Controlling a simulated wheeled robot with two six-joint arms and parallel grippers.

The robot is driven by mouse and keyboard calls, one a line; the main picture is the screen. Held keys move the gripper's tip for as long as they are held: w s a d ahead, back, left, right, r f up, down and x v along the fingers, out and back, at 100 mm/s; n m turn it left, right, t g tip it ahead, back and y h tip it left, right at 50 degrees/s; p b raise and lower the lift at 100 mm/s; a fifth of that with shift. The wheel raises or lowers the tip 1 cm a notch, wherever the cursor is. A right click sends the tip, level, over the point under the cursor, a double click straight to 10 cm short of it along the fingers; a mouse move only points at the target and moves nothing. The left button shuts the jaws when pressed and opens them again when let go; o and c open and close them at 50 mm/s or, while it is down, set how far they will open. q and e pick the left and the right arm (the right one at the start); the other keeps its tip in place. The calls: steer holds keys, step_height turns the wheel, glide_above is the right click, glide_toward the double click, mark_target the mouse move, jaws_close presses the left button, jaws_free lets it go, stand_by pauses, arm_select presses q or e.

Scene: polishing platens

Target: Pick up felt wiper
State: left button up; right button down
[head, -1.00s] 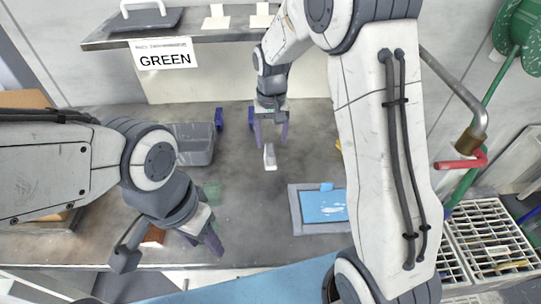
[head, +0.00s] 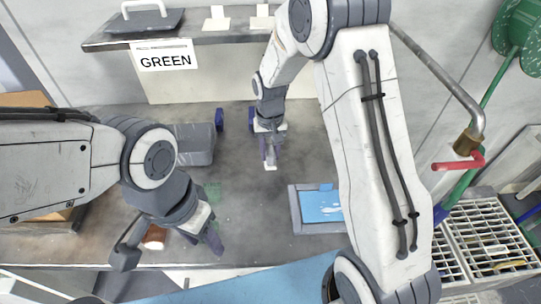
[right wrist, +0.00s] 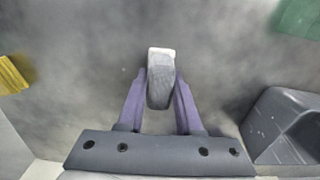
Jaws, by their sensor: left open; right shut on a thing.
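The felt wiper (head: 270,167), a small grey block with a white end, is at the middle of the grey worktop. In the right wrist view the wiper (right wrist: 160,78) sits between the two purple fingers, its white end pointing away from the palm. My right gripper (head: 269,155) is shut on its sides; in the right wrist view the fingers (right wrist: 160,92) touch it on both sides. I cannot tell whether it is clear of the worktop. My left gripper (head: 206,240) is open and empty over the front left of the worktop.
A grey bin (head: 196,150) stands left of the wiper. A grey tray (head: 296,214) with a blue sheet lies to the right. A green square (head: 211,192) and a brown object (head: 154,237) are near my left gripper. A shelf with a GREEN sign (head: 166,56) runs along the back.

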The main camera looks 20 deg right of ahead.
mark_target(273, 150)
steer(key=shift+r, duration=0.5)
steer(key=r, duration=0.2)
steer(key=r+b, duration=0.1)
steer(key=shift+s+d+r, duration=0.35)
steer(key=s+d+r+b, duration=0.1)
steer(key=s+d+r, duration=0.5)
steer(key=s+d, duration=0.1)
steer(key=shift+s+r, duration=0.2)
steer(key=shift+s, duration=0.3)
